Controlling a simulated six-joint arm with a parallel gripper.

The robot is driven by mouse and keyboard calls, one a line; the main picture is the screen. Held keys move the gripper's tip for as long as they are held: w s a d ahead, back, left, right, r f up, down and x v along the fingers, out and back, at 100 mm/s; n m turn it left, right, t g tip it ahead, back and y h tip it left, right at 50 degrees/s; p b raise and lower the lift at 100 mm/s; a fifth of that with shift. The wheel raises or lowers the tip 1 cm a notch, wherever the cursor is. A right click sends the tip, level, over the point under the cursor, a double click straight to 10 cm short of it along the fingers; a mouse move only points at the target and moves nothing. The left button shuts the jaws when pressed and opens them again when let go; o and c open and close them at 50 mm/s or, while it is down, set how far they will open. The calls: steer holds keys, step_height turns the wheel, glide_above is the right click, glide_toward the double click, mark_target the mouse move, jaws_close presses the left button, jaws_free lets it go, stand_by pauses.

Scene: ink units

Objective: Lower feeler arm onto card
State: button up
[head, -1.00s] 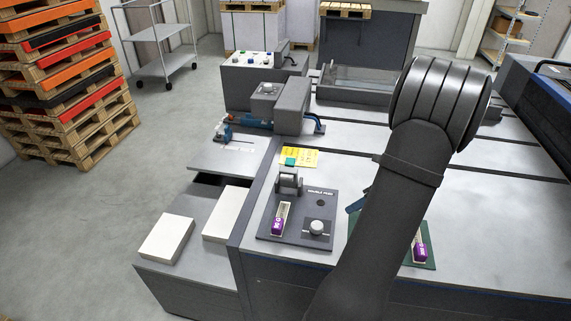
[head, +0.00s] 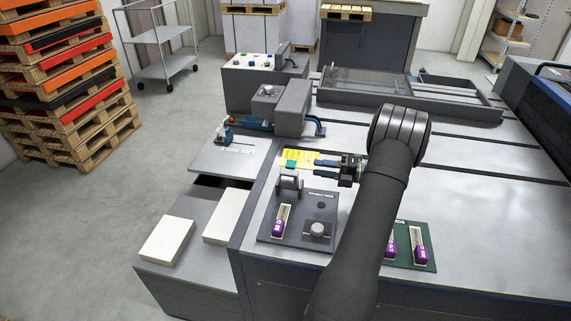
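The feeler unit (head: 289,183) is a grey block with a green tab (head: 291,164) on top. It stands on the dark double feed panel (head: 326,204). A card (head: 281,221), white with a purple end, lies on the panel in front of the unit; its far end is close to the unit. Whether the feeler touches the card is too small to tell. My gripper (head: 317,167) points left, just right of the green tab and apart from it. Its two fingers look open with nothing between them.
A round grey knob (head: 317,230) sits on the panel beside the card. A green card holder (head: 428,262) with purple-ended cards is right of my arm. A yellow note (head: 298,155) lies behind the feeler. A grey machine block (head: 292,106) stands further back.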

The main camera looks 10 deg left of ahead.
mark_target(290, 178)
steer(key=a, duration=1.2)
jaws_close()
